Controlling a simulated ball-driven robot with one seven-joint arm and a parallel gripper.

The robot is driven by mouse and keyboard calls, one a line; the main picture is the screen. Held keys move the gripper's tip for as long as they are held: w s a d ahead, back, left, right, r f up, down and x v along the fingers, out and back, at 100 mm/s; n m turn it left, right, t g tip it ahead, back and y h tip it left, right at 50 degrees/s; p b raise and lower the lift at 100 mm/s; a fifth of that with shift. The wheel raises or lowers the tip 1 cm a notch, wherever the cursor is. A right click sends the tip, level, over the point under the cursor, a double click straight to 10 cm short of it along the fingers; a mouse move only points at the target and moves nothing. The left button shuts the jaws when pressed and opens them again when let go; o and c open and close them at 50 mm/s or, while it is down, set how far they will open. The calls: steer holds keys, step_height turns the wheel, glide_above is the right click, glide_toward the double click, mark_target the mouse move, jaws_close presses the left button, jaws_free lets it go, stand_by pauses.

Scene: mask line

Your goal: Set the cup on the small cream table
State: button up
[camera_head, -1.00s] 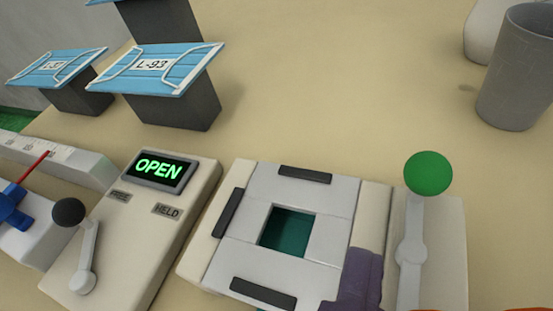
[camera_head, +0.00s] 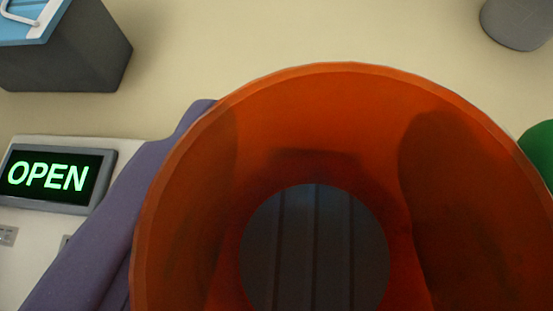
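An orange cup (camera_head: 320,110) fills the middle and lower part of the view, very close to the camera. I look into its mouth; a dark round area with stripes shows at its bottom. A purple part (camera_head: 110,240), seemingly of my gripper or arm, lies along the cup's left side. Dark patches show on the cup's left and right inner walls. No fingertips show clearly, so I cannot tell whether they are closed on the cup. The cup hides most of what lies beneath it. I cannot make out a separate small cream table.
A panel with a lit green OPEN display (camera_head: 50,175) is at the left. A dark block (camera_head: 70,60) bearing a blue mask (camera_head: 25,25) stands at the upper left. A grey container (camera_head: 520,22) is at the upper right. A green ball (camera_head: 540,150) shows at the right edge.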

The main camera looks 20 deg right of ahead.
steer(key=shift+f, duration=0.6)
steer(key=shift+f, duration=0.2)
steer(key=o, duration=1.1)
steer(key=shift+b, duration=0.35)
